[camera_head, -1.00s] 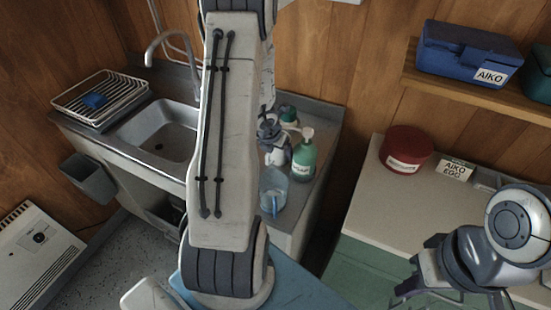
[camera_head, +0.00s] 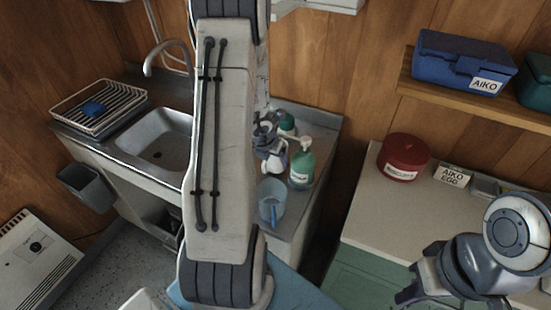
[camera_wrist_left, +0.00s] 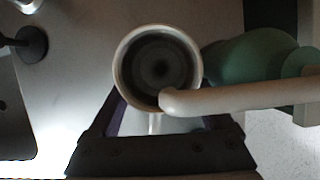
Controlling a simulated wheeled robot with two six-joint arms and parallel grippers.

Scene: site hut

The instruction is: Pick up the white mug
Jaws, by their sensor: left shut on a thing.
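The white mug (camera_head: 273,162) is beside the sink, left of the green soap bottle (camera_head: 302,165), partly hidden by my left gripper (camera_head: 268,140). In the left wrist view I look down into the upright, empty-looking mug (camera_wrist_left: 118,72). My left gripper (camera_wrist_left: 155,125) is shut on it at its near side, where a white strip, probably the handle, shows between the fingers. I cannot tell whether the mug touches the counter. My right gripper (camera_head: 408,294) is at the lower right, cut by the frame edge, its fingers unclear.
The soap bottle's pale spout (camera_wrist_left: 240,100) reaches over the mug's edge in the left wrist view. A clear blue tumbler (camera_head: 271,200) stands in front. The sink (camera_head: 160,140) and dish rack (camera_head: 100,100) are left. A red tin (camera_head: 404,158) stands on the right counter.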

